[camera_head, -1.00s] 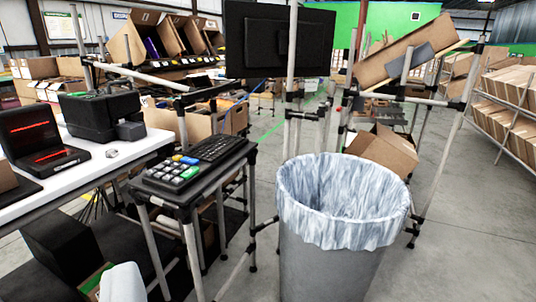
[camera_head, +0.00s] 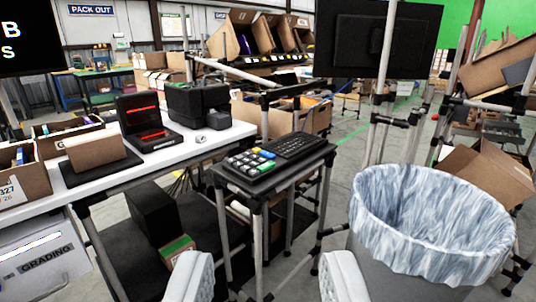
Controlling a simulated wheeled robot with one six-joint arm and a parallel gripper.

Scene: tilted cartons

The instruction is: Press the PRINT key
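A dark keypad (camera_head: 249,162) with white, blue, yellow and green keys sits on a small black stand (camera_head: 272,175) near the middle of the view. The key labels are too small to read, so I cannot tell which is the PRINT key. A black keyboard (camera_head: 297,146) lies just to the right of the keypad on the same stand. My gripper (camera_head: 266,277) shows at the bottom edge as two pale fingers set wide apart. It is open, with nothing between the fingers, below the keypad in the picture and apart from it.
A lined bin (camera_head: 430,225) stands at the right, close to the stand. A monitor (camera_head: 375,40) hangs behind the stand on posts. Grey floor shows between the stand and bin.

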